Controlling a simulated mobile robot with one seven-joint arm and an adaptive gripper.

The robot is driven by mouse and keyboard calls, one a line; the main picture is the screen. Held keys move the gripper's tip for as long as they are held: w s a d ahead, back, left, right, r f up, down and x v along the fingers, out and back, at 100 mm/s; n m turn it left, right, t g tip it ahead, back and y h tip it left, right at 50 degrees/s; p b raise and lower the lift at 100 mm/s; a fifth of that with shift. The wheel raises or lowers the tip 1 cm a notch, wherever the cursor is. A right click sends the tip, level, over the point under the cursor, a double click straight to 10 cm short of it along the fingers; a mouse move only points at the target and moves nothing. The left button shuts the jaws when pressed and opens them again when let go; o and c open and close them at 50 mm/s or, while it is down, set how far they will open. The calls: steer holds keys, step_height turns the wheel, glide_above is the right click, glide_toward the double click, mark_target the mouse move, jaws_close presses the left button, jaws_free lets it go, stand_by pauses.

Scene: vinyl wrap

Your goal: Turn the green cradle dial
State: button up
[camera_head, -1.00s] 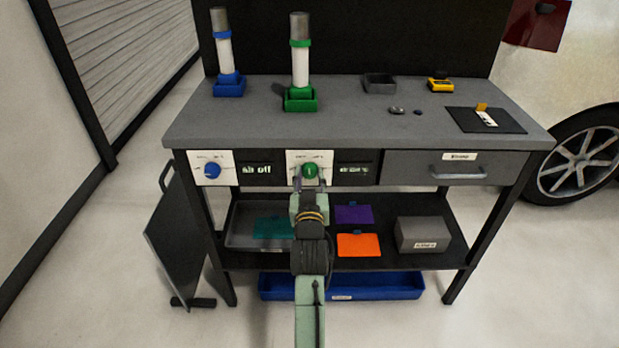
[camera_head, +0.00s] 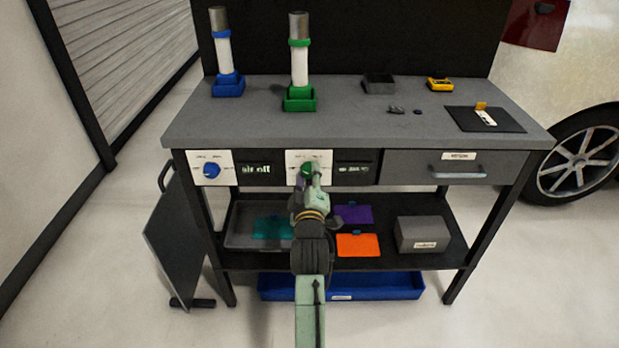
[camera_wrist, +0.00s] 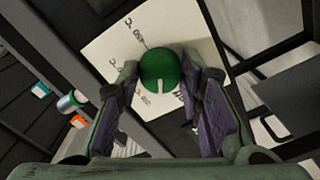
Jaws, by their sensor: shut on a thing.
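The green dial (camera_head: 306,169) sits on a white panel (camera_head: 322,158) on the front of the workbench. My gripper (camera_head: 307,178) is at the dial, with its fingers on either side of it. In the wrist view the round green dial (camera_wrist: 160,70) with a pale pointer mark lies between the fingertips of my gripper (camera_wrist: 162,82), and the white panel (camera_wrist: 110,48) appears tilted. The green cradle (camera_head: 299,103) stands on the bench top above, holding a white roll (camera_head: 299,66) upright. The printed dial labels are too small to read surely.
A blue dial (camera_head: 211,170) is on another white panel to the left. A blue cradle (camera_head: 228,88) with a roll stands at the bench's left. A drawer handle (camera_head: 457,174) juts out at right. The lower shelf holds an orange item (camera_head: 358,245) and a grey box (camera_head: 422,234).

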steer(key=n, duration=0.6)
steer(key=shift+n, duration=0.3)
stand_by(0.4)
steer(key=o, duration=1.2)
steer(key=shift+c, duration=0.2)
steer(key=s, duration=1.2)
